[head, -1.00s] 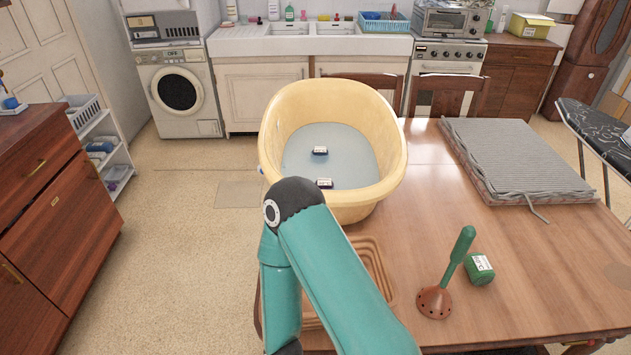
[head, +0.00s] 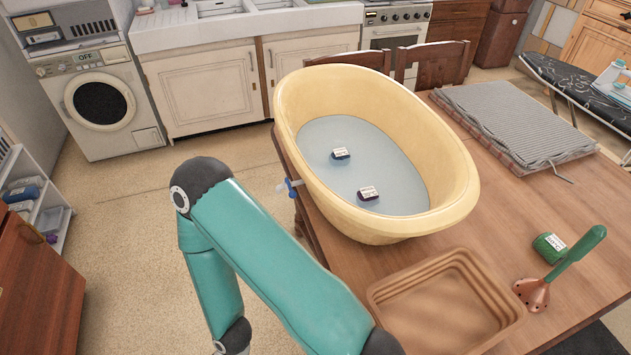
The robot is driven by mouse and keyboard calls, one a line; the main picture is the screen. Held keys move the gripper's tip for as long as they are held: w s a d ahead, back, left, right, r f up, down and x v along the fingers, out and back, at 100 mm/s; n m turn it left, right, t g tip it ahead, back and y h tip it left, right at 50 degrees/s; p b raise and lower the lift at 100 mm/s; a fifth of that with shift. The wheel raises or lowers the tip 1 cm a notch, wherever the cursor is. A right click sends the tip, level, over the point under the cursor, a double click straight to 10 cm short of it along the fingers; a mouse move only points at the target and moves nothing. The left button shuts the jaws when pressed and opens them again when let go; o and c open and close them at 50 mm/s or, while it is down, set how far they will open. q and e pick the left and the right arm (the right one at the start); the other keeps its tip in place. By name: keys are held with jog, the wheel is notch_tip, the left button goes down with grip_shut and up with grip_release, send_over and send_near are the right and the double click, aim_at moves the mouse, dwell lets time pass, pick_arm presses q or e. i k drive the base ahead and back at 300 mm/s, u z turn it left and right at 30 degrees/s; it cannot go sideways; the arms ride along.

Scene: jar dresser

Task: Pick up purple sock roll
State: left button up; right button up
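A small purple sock roll (head: 368,196) with a white label sits in the yellow tub (head: 458,205), on the pale blue water surface, towards the near side. A dark blue roll (head: 340,154) with a white label sits farther back in the same tub. A green roll (head: 547,248) with a white label lies on the table outside the tub. One of my teal arms crosses the lower middle of the view, bent at a dark joint left of the tub. Its gripper is below the picture edge. Neither gripper shows.
The wooden table (head: 600,215) carries an empty tan rectangular basket (head: 390,290) in front of the tub. A folded grey cloth (head: 515,120) lies at the back right.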

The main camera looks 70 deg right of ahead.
aim_at(368, 193)
jog(key=u, duration=0.05)
jog(key=i, duration=1.9)
jog(key=z, duration=1.6)
jog(key=i, duration=0.15)
jog(key=z, duration=2.05)
jog(key=i, duration=0.65)
jog(key=u, duration=0.15)
jog(key=k, duration=0.55)
jog(key=z, duration=0.15)
jog(key=i, duration=0.05)
